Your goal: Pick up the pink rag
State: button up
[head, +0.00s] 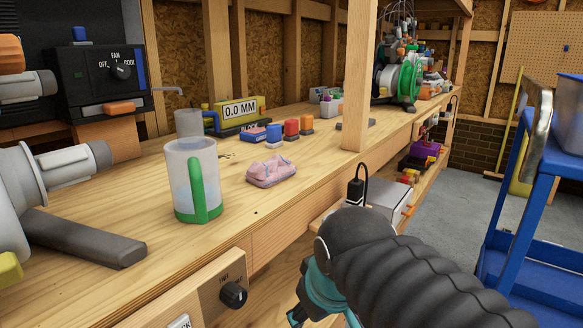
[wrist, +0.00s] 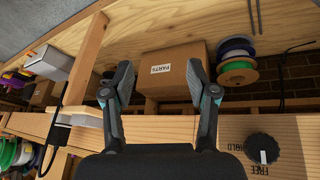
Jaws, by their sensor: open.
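The pink rag (head: 271,171) lies crumpled on the wooden workbench (head: 240,215) in the head view, right of a clear mug with a green handle (head: 196,180). My gripper (head: 322,312) is low in front of the bench's front edge, below and to the right of the rag, partly cut off by the frame's bottom. In the wrist view my gripper (wrist: 160,92) has its two dark fingers spread wide with nothing between them. The rag does not show in the wrist view.
Small red and blue items (head: 291,128) sit behind the rag. A wooden post (head: 358,80) rises from the bench to the right. A blue cart (head: 520,215) stands at the far right. Under the bench the wrist view shows a parts box (wrist: 175,70) and spools (wrist: 237,60).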

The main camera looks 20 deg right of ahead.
jog(key=w+a+r+n+g+h+p, duration=0.2)
jog(key=w+r+n, duration=1.15)
jog(key=r, duration=0.55)
jog(key=n+h+p, duration=0.1)
jog(key=n+h, duration=0.1)
jog(key=n, duration=0.7)
send_near(269, 159)
jog(key=shift+g+y, duration=0.3)
jog(key=shift+g, duration=0.2)
jog(key=f, duration=0.1)
jog(key=w+f, duration=0.1)
jog(key=w+d+f+b, duration=0.1)
jog(key=shift+f, duration=0.35)
jog(key=b+x, duration=0.1)
jog(key=x, duration=0.1)
jog(key=d+x, duration=0.1)
jog(key=x, duration=0.1)
jog(key=shift+s+b, duration=0.1)
jog(key=shift+b, duration=0.25)
jog(key=shift+d+f, duration=0.2)
jog(key=shift+f, duration=0.25)
jog(key=shift+f, duration=0.25)
jog(key=shift+f, duration=0.1)
grip_shut()
